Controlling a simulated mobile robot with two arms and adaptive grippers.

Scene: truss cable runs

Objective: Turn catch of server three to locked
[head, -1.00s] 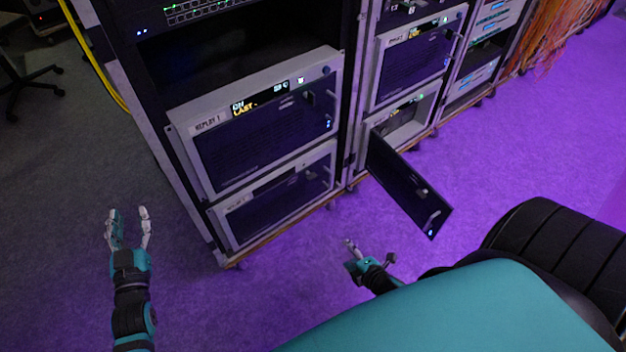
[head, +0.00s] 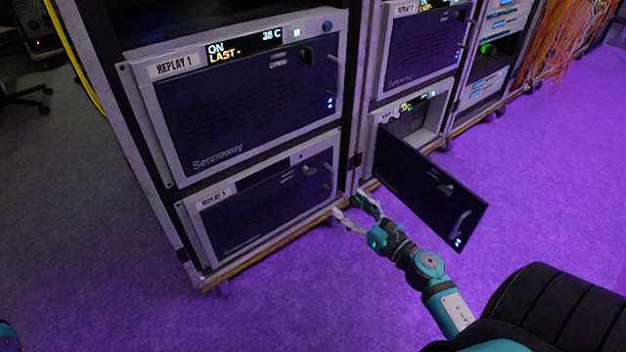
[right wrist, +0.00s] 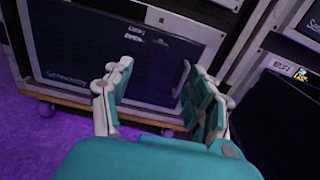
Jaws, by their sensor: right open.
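Server three, the unit labelled REPLAY 3 (head: 262,215), is at the bottom of the left rack with its dark front door shut. Its small dark catch (head: 310,170) is at the door's upper right, beside small lettering; I cannot tell which way it is turned. The right wrist view shows this door (right wrist: 85,55) ahead, with the catch (right wrist: 162,42) at its upper right. My right gripper (head: 349,206) is open and empty, near the rack's lower right corner, apart from the catch. Its two fingers also show in the right wrist view (right wrist: 155,75). My left gripper is out of view.
REPLAY 1 (head: 250,100) sits directly above, shut. In the rack to the right, a lower unit's door (head: 425,195) hangs open into the space right of my right gripper. A wooden rack base (head: 270,246) runs along the floor. The purple floor in front is clear.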

